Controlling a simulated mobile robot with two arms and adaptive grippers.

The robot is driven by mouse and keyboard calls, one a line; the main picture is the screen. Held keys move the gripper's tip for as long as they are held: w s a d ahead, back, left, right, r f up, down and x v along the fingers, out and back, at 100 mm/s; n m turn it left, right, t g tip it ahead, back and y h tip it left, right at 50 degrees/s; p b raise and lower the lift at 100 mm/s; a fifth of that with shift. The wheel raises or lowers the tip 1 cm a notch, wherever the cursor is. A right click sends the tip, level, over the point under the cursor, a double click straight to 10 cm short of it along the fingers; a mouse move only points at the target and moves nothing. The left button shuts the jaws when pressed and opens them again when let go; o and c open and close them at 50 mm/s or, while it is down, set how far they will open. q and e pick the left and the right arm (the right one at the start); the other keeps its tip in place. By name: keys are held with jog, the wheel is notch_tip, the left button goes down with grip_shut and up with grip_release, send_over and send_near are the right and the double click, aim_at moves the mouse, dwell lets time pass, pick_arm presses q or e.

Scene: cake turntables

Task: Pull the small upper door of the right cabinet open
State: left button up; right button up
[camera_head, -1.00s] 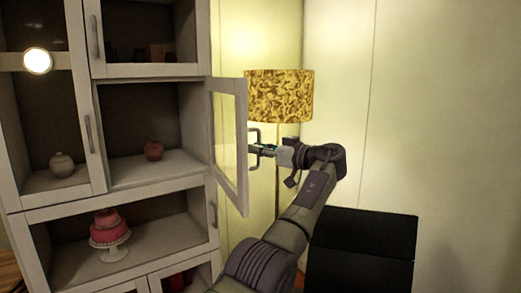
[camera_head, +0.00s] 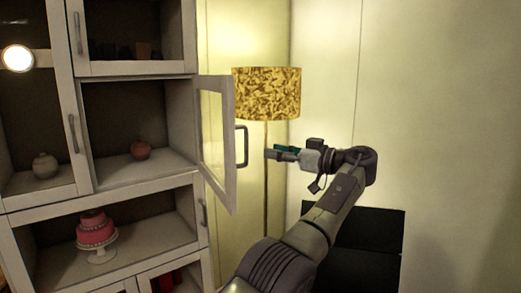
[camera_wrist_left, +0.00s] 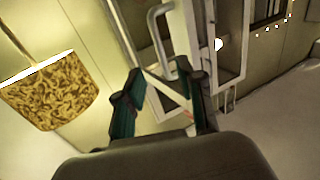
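The small glass-paned door (camera_head: 229,150) of the white cabinet (camera_head: 140,78) stands swung open on its right side, sticking out from the front. Its metal bar handle (camera_head: 242,146) is on the door's outer face. My right gripper is not in view.
A floor lamp with a yellow patterned shade (camera_head: 266,93) stands behind the door and gripper. Black box-like furniture (camera_head: 362,262) is below my left arm. A pink cake (camera_head: 95,230) on a stand sits in the lower compartment. The pale wall area at right is clear.

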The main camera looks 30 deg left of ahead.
pick_arm(q)
jog(key=shift+d, duration=1)
jog(key=shift+c, duration=0.2)
